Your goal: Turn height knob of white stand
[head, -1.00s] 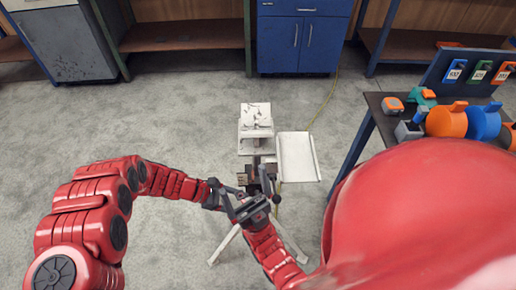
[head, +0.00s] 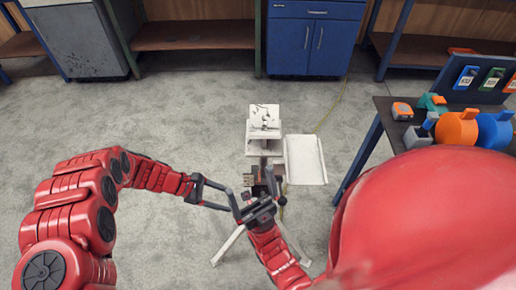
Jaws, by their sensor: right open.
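The white stand (head: 264,152) stands on the floor in the middle of the head view, with a flat side tray (head: 306,160) and splayed legs (head: 228,246). My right gripper (head: 246,196) is open in front of the stand's column and hides much of it. My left gripper (head: 229,198) comes in from the left with its two fingers spread, close beside the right gripper's fingers. I see nothing held in either gripper.
A dark table (head: 385,128) on the right holds an orange round part (head: 456,128), a blue one (head: 494,131) and padlocks on a board. A blue cabinet (head: 316,40) and workbenches stand at the back. A thin cable (head: 331,108) lies on the floor. Floor left of the stand is clear.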

